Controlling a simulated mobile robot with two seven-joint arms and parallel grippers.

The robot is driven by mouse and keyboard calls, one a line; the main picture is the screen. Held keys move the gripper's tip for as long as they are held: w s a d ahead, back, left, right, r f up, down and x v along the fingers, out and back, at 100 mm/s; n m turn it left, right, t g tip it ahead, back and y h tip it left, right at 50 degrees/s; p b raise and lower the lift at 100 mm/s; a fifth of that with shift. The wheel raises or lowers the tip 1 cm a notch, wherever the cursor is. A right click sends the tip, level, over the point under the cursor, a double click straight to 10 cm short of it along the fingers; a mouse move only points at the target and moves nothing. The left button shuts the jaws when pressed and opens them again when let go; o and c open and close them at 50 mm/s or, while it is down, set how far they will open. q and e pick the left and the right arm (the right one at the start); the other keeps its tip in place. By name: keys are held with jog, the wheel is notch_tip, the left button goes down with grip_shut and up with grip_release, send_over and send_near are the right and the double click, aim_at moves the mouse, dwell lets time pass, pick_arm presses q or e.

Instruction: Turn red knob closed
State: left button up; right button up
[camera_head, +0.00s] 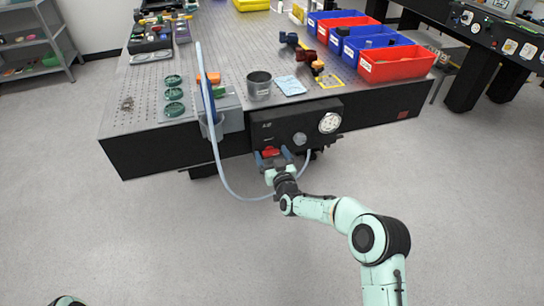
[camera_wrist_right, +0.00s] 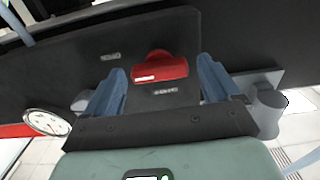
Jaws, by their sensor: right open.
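The red knob (camera_head: 270,152) is on the front of a black panel box (camera_head: 262,128) at the table's front edge. In the right wrist view the red knob (camera_wrist_right: 160,68) has a bar-shaped handle lying roughly crosswise, with a small white mark. Small labels sit at its upper left and below it, too small to read. My right gripper (camera_head: 273,157) is open, its blue fingers on either side of the knob. In the wrist view both fingers (camera_wrist_right: 161,75) stand apart from the knob, with gaps on both sides. My left gripper is out of view.
A round gauge (camera_head: 330,122) is on the panel's right. A pale hose (camera_head: 222,180) loops down left of my right arm and beneath the panel. A metal cup (camera_head: 259,86), green rings (camera_head: 173,95) and red and blue bins (camera_head: 396,63) stand on the table. The floor in front is clear.

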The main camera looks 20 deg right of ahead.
jog(key=c, duration=1.1)
jog(key=shift+o, duration=0.2)
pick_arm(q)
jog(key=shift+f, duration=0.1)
